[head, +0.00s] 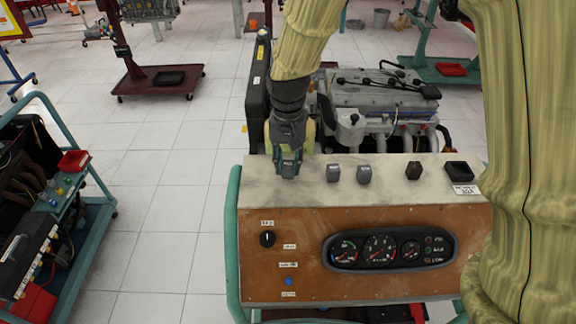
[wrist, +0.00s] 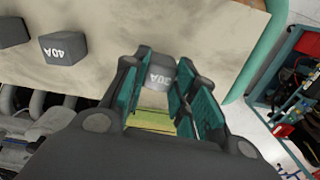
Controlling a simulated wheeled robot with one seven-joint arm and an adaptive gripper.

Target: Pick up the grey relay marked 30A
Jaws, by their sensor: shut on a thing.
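The grey relay marked 30A (wrist: 160,72) shows in the wrist view between the teal pads of my gripper (wrist: 163,88), its white mark facing the camera. My gripper is shut on it. In the head view my gripper (head: 289,166) points down at the left end of the pale top ledge of the engine trainer, and its fingers hide the relay. I cannot tell whether the relay still touches the ledge.
A grey relay marked 40A (wrist: 64,48) stands beside it. Two grey relays (head: 333,172) (head: 364,174), a dark relay (head: 413,170) and a black square part (head: 459,171) stand along the ledge (head: 390,195). An engine (head: 375,92) lies behind. A teal-framed trolley (head: 75,215) is at left.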

